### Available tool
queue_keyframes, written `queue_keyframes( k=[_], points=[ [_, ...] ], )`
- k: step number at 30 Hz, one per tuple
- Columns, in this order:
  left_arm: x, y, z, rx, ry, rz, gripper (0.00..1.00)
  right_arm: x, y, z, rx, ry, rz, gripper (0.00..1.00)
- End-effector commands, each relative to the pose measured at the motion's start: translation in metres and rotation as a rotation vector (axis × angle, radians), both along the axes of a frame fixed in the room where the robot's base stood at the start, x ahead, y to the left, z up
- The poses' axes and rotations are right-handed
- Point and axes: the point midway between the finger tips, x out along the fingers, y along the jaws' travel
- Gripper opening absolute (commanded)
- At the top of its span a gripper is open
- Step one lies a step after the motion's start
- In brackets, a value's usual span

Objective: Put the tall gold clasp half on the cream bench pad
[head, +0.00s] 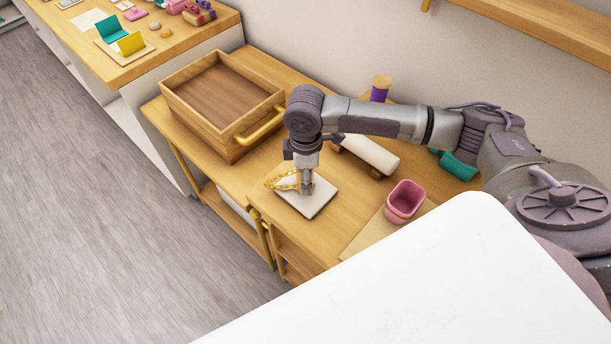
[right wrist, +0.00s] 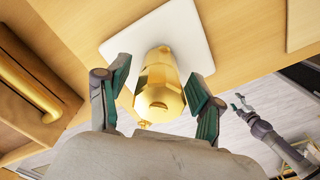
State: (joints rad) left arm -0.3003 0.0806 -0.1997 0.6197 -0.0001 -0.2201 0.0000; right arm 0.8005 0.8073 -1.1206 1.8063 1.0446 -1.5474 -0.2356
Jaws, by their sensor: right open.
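The cream bench pad (head: 318,205) lies flat on the wooden bench, and it also shows in the right wrist view (right wrist: 190,30). The tall gold clasp half (right wrist: 160,85) is over the pad, between the parted fingers of my right gripper (right wrist: 160,98); gaps show on both sides. It seems to stand on the pad, but its base is hidden. In the head view my right gripper (head: 307,188) is low over the pad, and gold parts (head: 284,181) show at its left. My left gripper (right wrist: 240,104) is small in the right wrist view, its fingers apart, away from the bench.
A wooden tray (head: 190,108) with a gold handle (head: 262,128) stands left of the pad. A pink cup (head: 405,202) stands at right, and a white roll (head: 367,153) lies behind. A purple spool (head: 380,90) and a teal object (head: 459,165) are farther back.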

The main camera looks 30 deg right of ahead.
Motion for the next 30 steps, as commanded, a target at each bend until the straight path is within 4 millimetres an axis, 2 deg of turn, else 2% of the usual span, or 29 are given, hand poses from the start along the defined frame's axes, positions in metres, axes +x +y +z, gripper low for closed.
queue_keyframes(
  k=[9, 15, 21, 30],
  points=[
    [0.000, 0.000, -0.012, 0.000, -0.001, 0.000, 0.72, 0.001, 0.001, 0.065, 0.002, -0.007, 0.002, 0.66],
    [0.000, -0.001, -0.016, -0.001, -0.001, 0.000, 0.72, 0.001, 0.001, 0.099, 0.002, -0.003, 0.000, 0.66],
    [0.000, -0.001, -0.017, -0.001, -0.001, 0.000, 0.72, 0.000, 0.000, 0.112, 0.001, 0.000, 0.000, 0.66],
    [0.001, -0.001, -0.017, -0.001, -0.001, 0.000, 0.72, 0.000, 0.000, 0.113, 0.002, -0.001, 0.000, 0.66]
  ],
)
